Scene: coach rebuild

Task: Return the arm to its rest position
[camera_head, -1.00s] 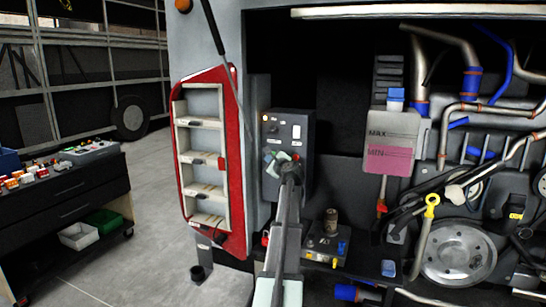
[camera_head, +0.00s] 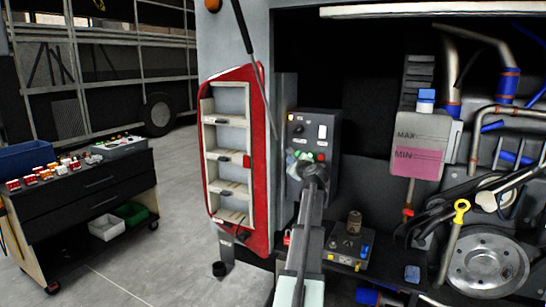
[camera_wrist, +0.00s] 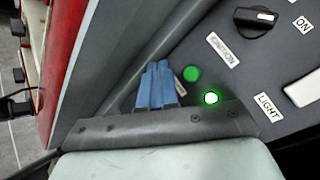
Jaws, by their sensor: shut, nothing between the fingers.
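My arm reaches up from the bottom of the head view toward the grey control box (camera_head: 312,135) at the left of the engine bay. My gripper (camera_wrist: 158,70) shows in the wrist view as blue-grey fingers, closed together with nothing between them. Its tips are close to the panel of the control box, beside a green button (camera_wrist: 191,74) and a lit green-ringed button (camera_wrist: 211,98). Whether the tips touch the panel I cannot tell. In the head view the arm's wrist partly hides the lower part of the box.
A red-framed shelf door (camera_head: 236,160) stands left of the box. The reservoir marked MAX and MIN (camera_head: 420,145) and engine pipes are on the right. A black tool cart (camera_head: 90,195) stands at the left. The floor between is free.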

